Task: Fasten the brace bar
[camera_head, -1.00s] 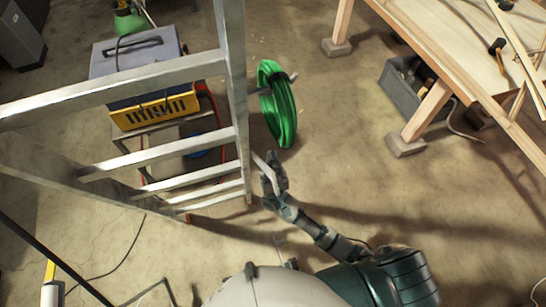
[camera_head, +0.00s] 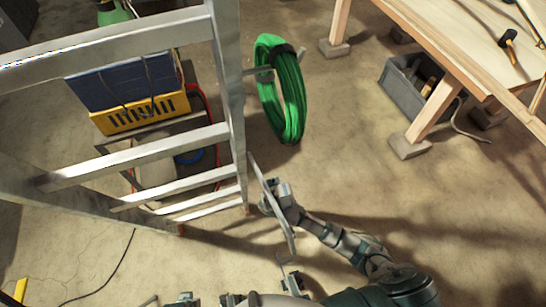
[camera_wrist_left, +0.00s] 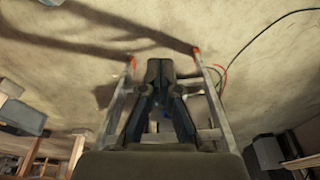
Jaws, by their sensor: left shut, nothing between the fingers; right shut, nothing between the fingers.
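The brace bar (camera_head: 272,205) is a thin grey metal strip. Its upper end is at the right rail of the aluminium ladder (camera_head: 233,110), and it slants down to the right. Whether that end is attached cannot be told. My right gripper (camera_head: 268,203) is shut beside the middle of the bar, with nothing held; whether it touches the bar is unclear. In the left wrist view my left gripper (camera_wrist_left: 158,68) is shut and empty, with the ladder's rails (camera_wrist_left: 213,100) behind it.
A green hose coil (camera_head: 290,95) hangs on the ladder's right side. A blue and yellow case (camera_head: 130,90) stands behind the rungs. A wooden workbench (camera_head: 470,45) and a grey tool crate (camera_head: 405,92) are at right. Cables lie on the floor; the floor at lower right is clear.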

